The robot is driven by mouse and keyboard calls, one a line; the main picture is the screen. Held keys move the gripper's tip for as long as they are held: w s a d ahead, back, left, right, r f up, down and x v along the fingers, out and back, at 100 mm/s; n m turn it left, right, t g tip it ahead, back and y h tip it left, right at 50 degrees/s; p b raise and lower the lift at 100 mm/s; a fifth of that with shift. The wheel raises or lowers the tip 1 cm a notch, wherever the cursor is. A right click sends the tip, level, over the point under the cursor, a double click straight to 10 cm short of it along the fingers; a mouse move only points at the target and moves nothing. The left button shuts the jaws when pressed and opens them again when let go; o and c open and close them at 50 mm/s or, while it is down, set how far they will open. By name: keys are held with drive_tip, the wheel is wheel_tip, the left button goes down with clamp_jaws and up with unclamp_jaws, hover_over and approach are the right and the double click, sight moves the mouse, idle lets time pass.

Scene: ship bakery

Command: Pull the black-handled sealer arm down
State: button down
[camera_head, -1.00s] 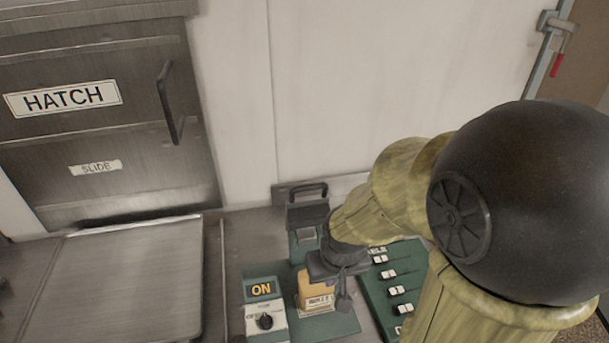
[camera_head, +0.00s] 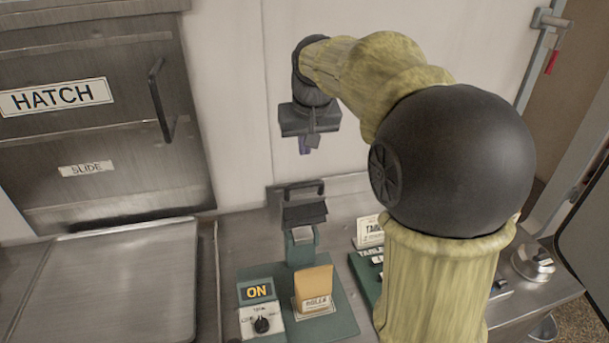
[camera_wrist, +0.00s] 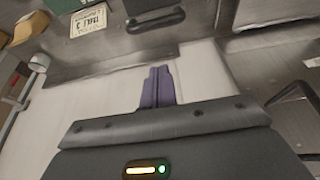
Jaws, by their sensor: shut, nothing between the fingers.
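The sealer (camera_head: 330,318) is a green-based machine on the counter, with a raised arm that ends in a black handle (camera_head: 304,189) at its back. A tan bag labelled ROLLS (camera_head: 314,288) stands upright on the sealer base, below and in front of the raised arm. My gripper (camera_head: 304,146) is above the handle and apart from it, in front of the white wall. Its fingers are together and empty. In the wrist view the purple fingertips (camera_wrist: 157,86) are closed, and a dark handle-like bar (camera_wrist: 153,20) shows at the top edge.
A box with a lit ON sign (camera_head: 258,292) and a dial stands left of the bag. A green panel and a label card (camera_head: 368,230) are to the right, partly behind my arm. A steel hatch (camera_head: 95,120) and a bare tray (camera_head: 115,285) are at left.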

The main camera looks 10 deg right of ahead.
drive_tip(key=shift+w+r, duration=0.2)
drive_tip(key=shift+r, duration=0.35)
drive_tip(key=shift+w+r, duration=0.2)
drive_tip(key=shift+r, duration=0.3)
drive_tip(key=p, duration=0.3)
hover_over(304, 195)
drive_tip(key=f, duration=0.6)
drive_tip(key=w+f, duration=0.1)
drive_tip(key=f, duration=0.2)
drive_tip(key=shift+f, duration=0.1)
drive_tip(key=shift+s+f, duration=0.2)
drive_tip(key=shift+s, duration=0.25)
drive_tip(key=shift+s, duration=0.1)
